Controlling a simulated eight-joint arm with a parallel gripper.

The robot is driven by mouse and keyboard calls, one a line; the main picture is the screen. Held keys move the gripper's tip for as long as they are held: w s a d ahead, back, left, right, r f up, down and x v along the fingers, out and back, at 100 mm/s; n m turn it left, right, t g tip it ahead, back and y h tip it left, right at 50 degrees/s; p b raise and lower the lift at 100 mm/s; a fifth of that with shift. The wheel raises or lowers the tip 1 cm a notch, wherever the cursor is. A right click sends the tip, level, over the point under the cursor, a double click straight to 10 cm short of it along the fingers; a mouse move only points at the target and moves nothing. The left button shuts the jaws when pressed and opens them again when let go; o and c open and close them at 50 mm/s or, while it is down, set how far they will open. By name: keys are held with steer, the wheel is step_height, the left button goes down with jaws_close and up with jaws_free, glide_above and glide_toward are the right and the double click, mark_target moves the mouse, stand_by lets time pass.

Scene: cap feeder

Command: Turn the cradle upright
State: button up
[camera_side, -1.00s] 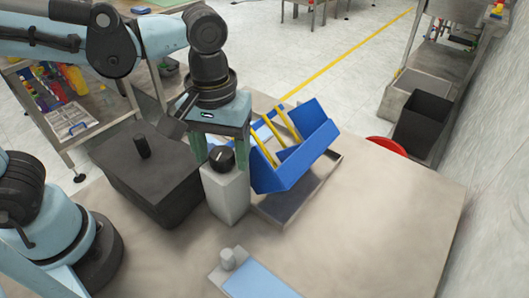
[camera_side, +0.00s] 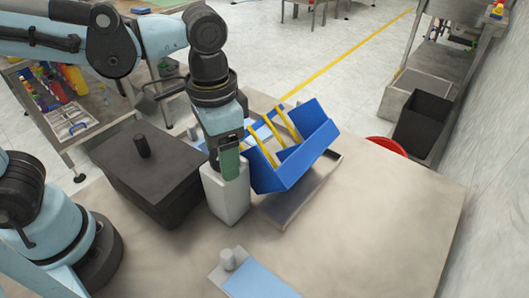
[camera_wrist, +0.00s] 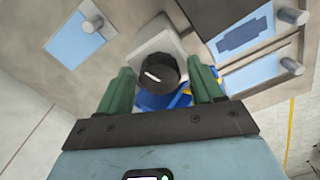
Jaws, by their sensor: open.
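The blue cradle (camera_side: 292,168) with yellow bars sits tilted over a grey tray (camera_side: 290,208) in the side view. A pale grey post (camera_side: 226,198) stands just left of it. The post's black knob (camera_wrist: 155,72) with a white mark shows in the wrist view. My gripper (camera_side: 228,172) is over the post, and its green fingers hide the knob in the side view. In the wrist view my gripper (camera_wrist: 158,68) is open, one finger on each side of the knob with gaps visible. Part of the cradle (camera_wrist: 158,101) shows behind the knob there, mostly hidden.
A dark box (camera_side: 150,175) with a black handle stands left of the post. A light-blue plate (camera_side: 255,280) with a grey peg lies at the front. A red round object (camera_side: 387,146) is beyond the table's right edge. The table's right side is clear.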

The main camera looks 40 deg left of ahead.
steer(key=c, duration=1)
steer(key=shift+o, duration=0.2)
steer(key=n, duration=0.9)
steer(key=shift+n, duration=0.4)
steer(key=o, duration=1)
steer(key=shift+c, duration=0.2)
steer(key=m, duration=0.7)
